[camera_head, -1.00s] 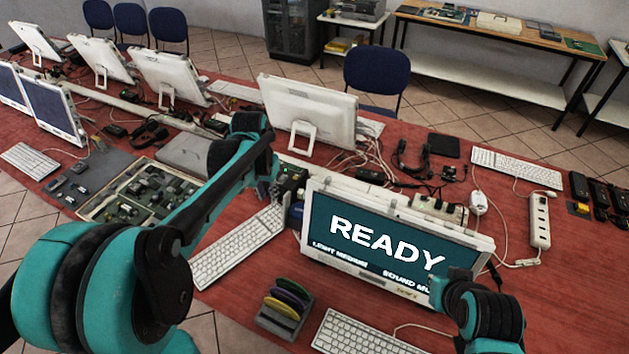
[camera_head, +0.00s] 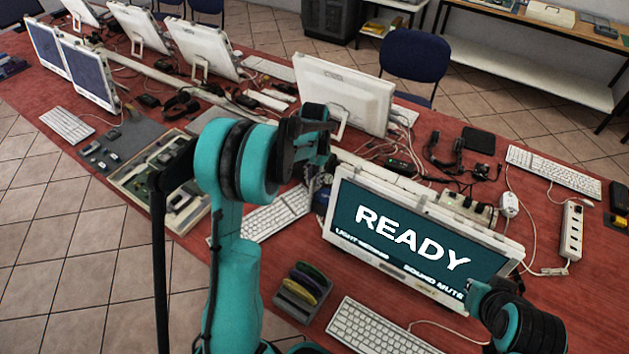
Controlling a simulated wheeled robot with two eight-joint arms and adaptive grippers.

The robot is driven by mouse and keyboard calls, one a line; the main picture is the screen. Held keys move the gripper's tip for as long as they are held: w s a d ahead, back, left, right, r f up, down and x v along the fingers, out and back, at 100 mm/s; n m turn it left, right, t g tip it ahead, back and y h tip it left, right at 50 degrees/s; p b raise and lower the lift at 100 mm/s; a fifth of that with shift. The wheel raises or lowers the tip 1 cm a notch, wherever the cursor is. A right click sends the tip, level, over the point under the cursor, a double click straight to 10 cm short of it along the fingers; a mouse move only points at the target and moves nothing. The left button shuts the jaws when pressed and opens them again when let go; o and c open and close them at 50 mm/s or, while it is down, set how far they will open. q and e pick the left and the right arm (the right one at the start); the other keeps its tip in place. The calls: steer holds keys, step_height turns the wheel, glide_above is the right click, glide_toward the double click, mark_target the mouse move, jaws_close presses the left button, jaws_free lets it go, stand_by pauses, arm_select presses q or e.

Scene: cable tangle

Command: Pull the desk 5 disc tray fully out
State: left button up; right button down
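A white all-in-one screen (camera_head: 410,235) reading READY stands on the red table. I cannot make out a disc tray on it, drawn out or closed; its lower right corner is partly hidden by my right arm. My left gripper (camera_head: 318,158) is above the table at the screen's upper left, in front of another white monitor (camera_head: 345,95). Its fingers are too small and dark to tell open from shut. My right gripper (camera_head: 476,292) is at the screen's lower right corner. Its fingers are unclear, and I cannot tell whether it touches the screen.
A small rack with coloured discs (camera_head: 303,285) and a white keyboard (camera_head: 380,328) lie before the screen. Another keyboard (camera_head: 275,213) lies to its left. Bare red tabletop shows at the lower right.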

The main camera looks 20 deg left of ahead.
arm_select(q)
steer(key=shift+f, duration=0.1)
jaws_close()
steer(key=a, duration=0.6)
steer(key=shift+w+a, duration=0.2)
steer(key=shift+w, duration=0.25)
jaws_free()
step_height(320, 180, up, 12)
